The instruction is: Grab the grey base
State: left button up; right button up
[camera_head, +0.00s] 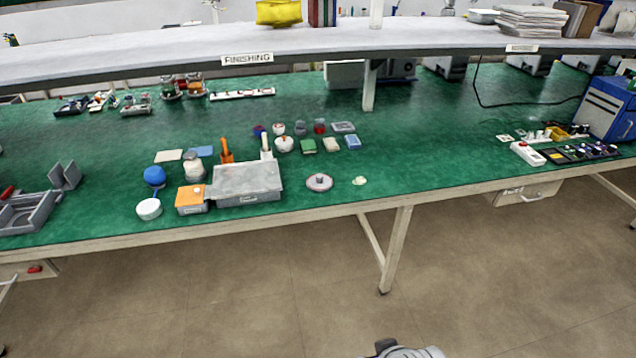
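Several grey things lie on the green bench top, and I cannot tell for sure which is the grey base. A grey box (247,186) with a flat grey top sits near the front edge, left of centre. A round grey disc (319,182) with a small reddish knob lies to its right. A grey open tray (28,214) with compartments stands at the far left. Neither gripper can be made out. Only a grey and black piece, likely part of my own body, shows at the bottom edge.
An orange box (191,199), a white round pot (149,209) and a blue ball (154,176) crowd the grey box's left. Small jars and colored blocks stand behind. A shelf (160,56) overhangs the back. The bench right of the disc is mostly clear; open floor lies in front.

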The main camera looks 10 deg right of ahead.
aim_at(317, 182)
jog(key=i+l+u, duration=0.5)
jog(key=l, duration=0.15)
jog(key=i+l+u, duration=0.3)
jog(key=l+u, duration=0.25)
jog(key=l, duration=0.3)
